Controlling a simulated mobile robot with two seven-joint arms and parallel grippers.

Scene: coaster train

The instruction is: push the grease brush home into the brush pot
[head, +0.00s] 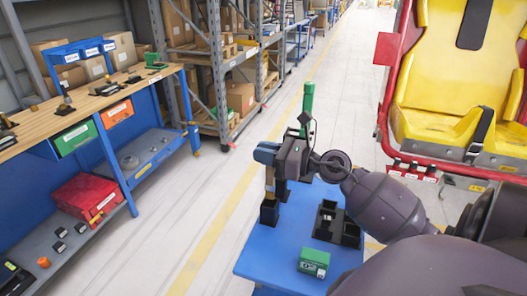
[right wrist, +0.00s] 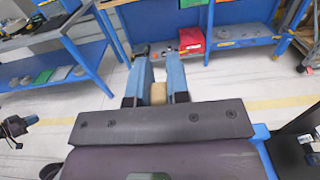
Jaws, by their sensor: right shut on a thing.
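The handle's end also shows between the fingers in the right wrist view (right wrist: 158,93). The black brush pot (head: 269,213) stands upright on the cart directly below, with the brush in line over it. The brush's lower end is hidden at the pot, so I cannot tell how deep it sits. A dark part with a blue tip, apparently my left gripper (right wrist: 28,121), shows at the wrist view's left edge.
A black divided holder (head: 328,226) and a green box (head: 313,262) stand on the cart to the right. A tall green cylinder (head: 307,104) rises behind my right gripper. A workbench (head: 85,103) stands across the aisle at left; yellow seats (head: 440,75) are at right.

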